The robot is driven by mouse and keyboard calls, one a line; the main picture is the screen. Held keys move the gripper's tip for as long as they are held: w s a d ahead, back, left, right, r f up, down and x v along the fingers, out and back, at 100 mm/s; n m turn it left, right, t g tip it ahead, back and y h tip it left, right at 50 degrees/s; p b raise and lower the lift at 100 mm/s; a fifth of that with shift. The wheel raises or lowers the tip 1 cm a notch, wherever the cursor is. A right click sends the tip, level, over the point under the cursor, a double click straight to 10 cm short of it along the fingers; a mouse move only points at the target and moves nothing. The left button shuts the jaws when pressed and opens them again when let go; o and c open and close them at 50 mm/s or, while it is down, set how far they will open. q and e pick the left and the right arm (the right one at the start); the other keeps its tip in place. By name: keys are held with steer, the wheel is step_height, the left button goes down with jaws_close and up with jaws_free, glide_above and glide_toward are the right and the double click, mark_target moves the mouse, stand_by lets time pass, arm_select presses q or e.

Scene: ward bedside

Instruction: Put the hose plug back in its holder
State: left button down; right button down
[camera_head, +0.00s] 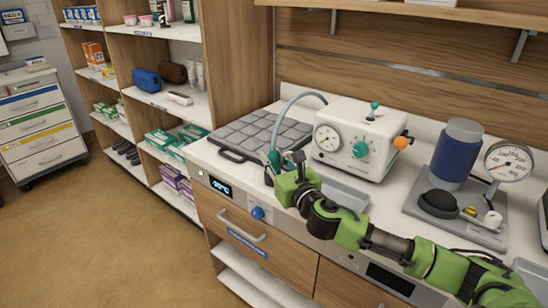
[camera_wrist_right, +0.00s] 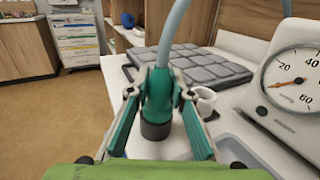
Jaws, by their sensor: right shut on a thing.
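The hose plug (camera_wrist_right: 157,105) is teal with a dark round lower end, and a pale blue-grey hose (camera_wrist_right: 172,30) rises from its top. My right gripper (camera_wrist_right: 160,118) is shut on the plug, one finger on each side, and holds it upright. In the head view my right gripper (camera_head: 278,165) is at the counter's front edge, left of the white machine, and mostly hides the plug. A small white cup-like holder (camera_wrist_right: 206,101) stands just right of the plug in the wrist view. The plug is beside it, not in it. My left gripper is not in view.
The white machine (camera_head: 345,159) with a gauge and teal knob stands right of the gripper. A grey segmented pad (camera_head: 257,131) lies behind it on the left. A shallow tray (camera_head: 343,192) is in front of the machine. A blue canister (camera_head: 455,153) stands farther right.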

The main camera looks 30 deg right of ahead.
steer(key=c, duration=1.7)
jaws_free()
steer(key=shift+d+f, duration=0.2)
steer(key=shift+f, duration=0.1)
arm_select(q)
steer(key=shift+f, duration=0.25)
